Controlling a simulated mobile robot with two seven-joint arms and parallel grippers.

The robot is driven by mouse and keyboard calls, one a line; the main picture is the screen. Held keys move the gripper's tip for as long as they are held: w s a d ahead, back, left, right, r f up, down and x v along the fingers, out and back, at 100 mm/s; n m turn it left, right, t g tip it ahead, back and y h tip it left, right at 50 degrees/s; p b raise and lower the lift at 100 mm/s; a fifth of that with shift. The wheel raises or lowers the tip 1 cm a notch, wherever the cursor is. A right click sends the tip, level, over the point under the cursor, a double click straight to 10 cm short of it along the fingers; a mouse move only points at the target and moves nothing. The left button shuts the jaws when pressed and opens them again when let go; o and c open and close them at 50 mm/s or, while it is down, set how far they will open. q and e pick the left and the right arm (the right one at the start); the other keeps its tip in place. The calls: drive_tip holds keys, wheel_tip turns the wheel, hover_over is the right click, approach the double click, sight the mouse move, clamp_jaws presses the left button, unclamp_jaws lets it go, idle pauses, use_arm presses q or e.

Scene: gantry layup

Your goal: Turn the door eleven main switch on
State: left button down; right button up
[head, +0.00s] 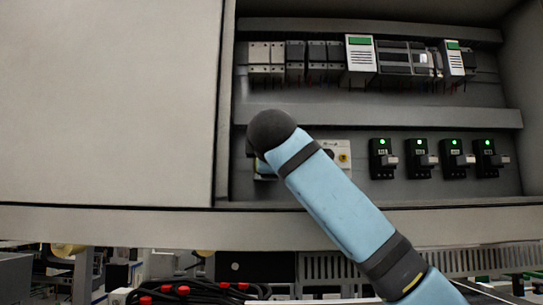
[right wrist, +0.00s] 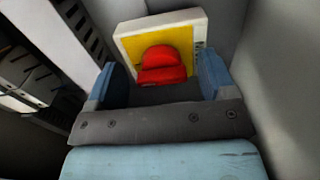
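The main switch is a red rotary knob (right wrist: 165,66) on a yellow plate (right wrist: 131,48) with a pale housing (right wrist: 190,17), seen in the right wrist view. My right gripper (right wrist: 162,80) is open, its two blue fingers on either side of the red knob with visible gaps. I cannot tell how deep the fingers reach or see a door number. In the head view my right arm crosses from the lower right and covers the knob and gripper. My left gripper is not in view.
The open grey cabinet (head: 370,108) holds a row of modules (head: 396,60) on top. Several black breakers (head: 420,158) with green lights sit at right. A pale panel (head: 343,148) with a yellow part is close beside my arm. Black cables with red ends (head: 184,290) lie below.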

drive_tip(key=shift+s, duration=0.1)
drive_tip(key=s+b, duration=0.4)
drive_tip(key=s, duration=0.9)
drive_tip(key=shift+s, duration=0.3)
